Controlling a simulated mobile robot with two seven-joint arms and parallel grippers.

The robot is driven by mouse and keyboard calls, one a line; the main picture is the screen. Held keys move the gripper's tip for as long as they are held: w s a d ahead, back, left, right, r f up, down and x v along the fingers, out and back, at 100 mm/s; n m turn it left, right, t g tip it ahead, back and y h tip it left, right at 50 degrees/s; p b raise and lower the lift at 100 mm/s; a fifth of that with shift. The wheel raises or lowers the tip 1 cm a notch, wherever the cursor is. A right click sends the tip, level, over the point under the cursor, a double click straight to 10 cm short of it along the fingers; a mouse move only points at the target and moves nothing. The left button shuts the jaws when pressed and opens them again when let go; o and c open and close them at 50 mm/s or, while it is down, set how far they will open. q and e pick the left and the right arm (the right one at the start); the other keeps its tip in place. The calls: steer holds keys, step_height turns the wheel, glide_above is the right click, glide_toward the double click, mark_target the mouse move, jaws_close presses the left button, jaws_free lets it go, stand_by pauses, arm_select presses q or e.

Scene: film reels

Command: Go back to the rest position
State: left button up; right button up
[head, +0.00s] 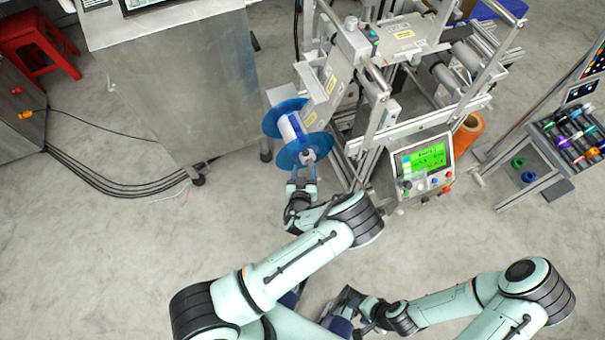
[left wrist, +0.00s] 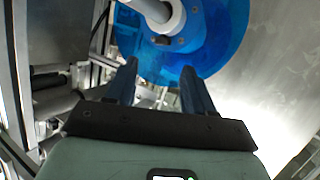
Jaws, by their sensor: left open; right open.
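A blue film reel (head: 302,151) with two flanges and a white core sits on the left side of the machine. In the left wrist view its blue flange (left wrist: 220,35) fills the top, around a white hub. My left gripper (head: 305,172) is just below the reel in the head view. In the left wrist view its two fingers (left wrist: 160,85) are apart with nothing between them, and the flange is beyond them. My right gripper (head: 345,302) is low in the head view near my base, away from the machine. Its fingertips are small and partly hard to make out.
The machine (head: 400,70) has a control panel with a green screen (head: 426,159). A metal cabinet (head: 175,80) stands to the left, with a red stool (head: 38,42) farther left. A rack of coloured reels (head: 570,135) is at the right. The floor at lower left is clear except for cables.

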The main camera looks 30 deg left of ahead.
stand_by(0.7)
arm_select(q)
steer(key=s+a+f+n+g+h+p, duration=0.15)
steer(key=s+f+g, duration=0.3)
steer(key=s, duration=0.45)
steer(key=s+f+m+g+p, duration=0.1)
steer(key=s+f+g+p, duration=0.3)
steer(key=s, duration=0.5)
steer(key=s+d+r+m+g+h+p, duration=0.2)
steer(key=s+d+r+g+h, duration=0.4)
steer(key=s+d+r, duration=0.4)
steer(key=shift+s+d+h+p, duration=0.35)
steer(key=shift+d+h+p, duration=0.05)
steer(key=shift+d+h, duration=0.4)
steer(key=shift+a+f, duration=0.1)
